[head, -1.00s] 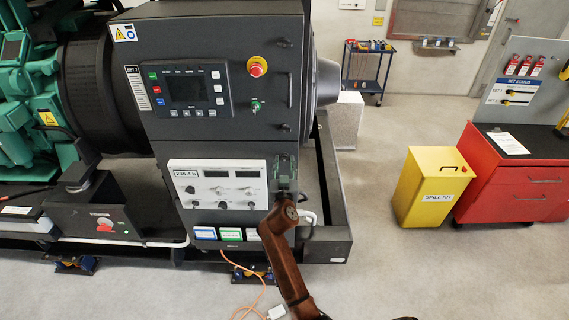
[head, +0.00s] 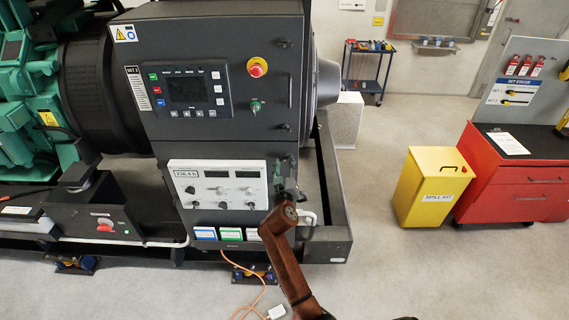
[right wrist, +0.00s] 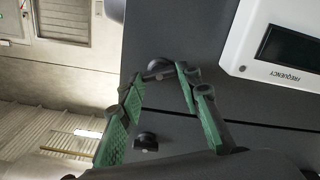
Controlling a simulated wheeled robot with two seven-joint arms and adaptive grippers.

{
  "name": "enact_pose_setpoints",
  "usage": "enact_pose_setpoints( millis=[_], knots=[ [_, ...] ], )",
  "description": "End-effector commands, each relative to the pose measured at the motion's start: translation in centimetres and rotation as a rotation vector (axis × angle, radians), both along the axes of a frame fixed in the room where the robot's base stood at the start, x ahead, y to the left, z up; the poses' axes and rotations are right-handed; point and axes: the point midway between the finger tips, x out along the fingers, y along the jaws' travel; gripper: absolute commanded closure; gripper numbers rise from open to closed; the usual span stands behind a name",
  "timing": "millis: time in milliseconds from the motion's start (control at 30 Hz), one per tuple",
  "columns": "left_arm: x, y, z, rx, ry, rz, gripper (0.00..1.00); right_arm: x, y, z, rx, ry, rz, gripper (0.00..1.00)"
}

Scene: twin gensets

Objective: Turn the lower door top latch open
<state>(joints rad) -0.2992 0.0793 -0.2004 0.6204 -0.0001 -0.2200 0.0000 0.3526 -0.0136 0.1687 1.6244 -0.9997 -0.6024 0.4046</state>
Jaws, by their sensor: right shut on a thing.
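The lower door top latch (right wrist: 158,66) is a small dark knob on the dark grey lower door, close to the seam. In the right wrist view it sits between the fingertips of my right gripper (right wrist: 160,77), whose green-padded fingers are shut on it. In the head view my right gripper (head: 281,178) is at the right edge of the lower door, beside the white meter panel (head: 217,184). It largely hides the latch there, so its exact angle is unclear. My left gripper does not show.
Another dark latch (right wrist: 146,141) is across the seam on the upper door.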

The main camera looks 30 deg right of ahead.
Motion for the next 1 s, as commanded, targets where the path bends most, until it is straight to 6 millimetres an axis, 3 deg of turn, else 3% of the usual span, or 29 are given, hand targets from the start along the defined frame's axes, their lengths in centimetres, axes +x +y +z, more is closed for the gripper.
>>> enact_pose_setpoints(
  millis=[1000],
  knots=[
    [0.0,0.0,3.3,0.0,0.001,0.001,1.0,0.1,0.2,-0.1,-0.793,0.486,0.003,0.93]
  ],
)
